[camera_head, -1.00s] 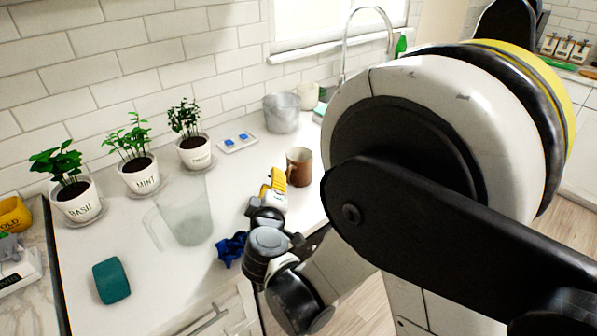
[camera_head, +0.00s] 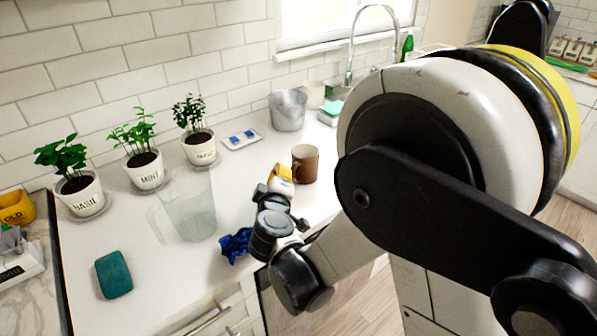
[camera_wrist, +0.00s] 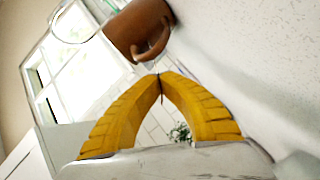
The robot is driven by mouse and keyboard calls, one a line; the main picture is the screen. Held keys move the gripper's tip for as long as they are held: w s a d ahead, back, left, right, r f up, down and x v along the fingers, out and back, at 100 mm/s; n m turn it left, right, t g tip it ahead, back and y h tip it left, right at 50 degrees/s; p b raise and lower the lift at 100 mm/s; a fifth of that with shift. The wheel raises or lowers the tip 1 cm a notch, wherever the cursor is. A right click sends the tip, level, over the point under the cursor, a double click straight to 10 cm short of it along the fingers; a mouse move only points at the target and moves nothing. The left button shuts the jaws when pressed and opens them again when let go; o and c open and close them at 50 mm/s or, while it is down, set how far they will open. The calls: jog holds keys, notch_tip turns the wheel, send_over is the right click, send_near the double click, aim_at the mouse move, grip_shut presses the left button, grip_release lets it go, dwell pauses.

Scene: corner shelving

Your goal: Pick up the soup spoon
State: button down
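No soup spoon can be made out in either view. My gripper (camera_head: 283,172) is low over the white counter, just left of the brown mug (camera_head: 306,165), partly hidden by my wrist in the head view. In the wrist view, the yellow fingers of my gripper (camera_wrist: 160,78) meet at their tips. A thin dark line shows between the tips, and I cannot tell whether it is a gap or a thin object. The brown mug (camera_wrist: 136,28) with its handle is just beyond the fingertips.
A clear pitcher (camera_head: 190,210) and a crumpled blue cloth (camera_head: 236,244) are left of my arm. Potted herbs (camera_head: 145,170) line the wall. A teal sponge (camera_head: 113,274) lies front left. A grey pot (camera_head: 288,110) stands behind the mug. The counter (camera_head: 120,225) has free room.

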notch_tip(320, 180, up, 10)
jog(key=p, duration=0.5)
notch_tip(320, 180, up, 6)
jog(key=p, duration=0.5)
jog(key=shift+f+p, duration=0.15)
jog(key=shift+p, duration=0.2)
